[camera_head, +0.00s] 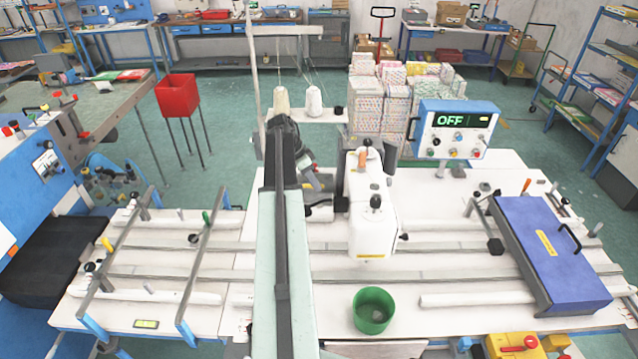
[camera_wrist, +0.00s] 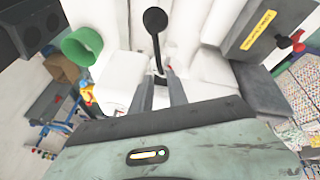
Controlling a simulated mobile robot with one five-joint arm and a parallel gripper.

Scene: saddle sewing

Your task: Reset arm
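My gripper (camera_wrist: 160,78) shows in the wrist view with its two grey fingers apart and no object clearly held between them. A black round knob on a thin dark stem (camera_wrist: 155,22) stands beyond the fingertips, against white machine parts; the stem's lower end lines up with the gap, and I cannot tell whether they touch. In the head view my pale green arm runs up the middle of the picture; its fingers are not clearly visible there. The white sewing machine (camera_head: 372,225), with a black knob on top, stands just right of the arm.
A green cylindrical container (camera_head: 374,310) sits on the white table in front of the machine. A control box (camera_head: 456,130) reading OFF stands behind right. A blue-purple box (camera_head: 555,250) lies at the right. Thread cones (camera_head: 313,100) stand close behind the arm. Rails cross the table left.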

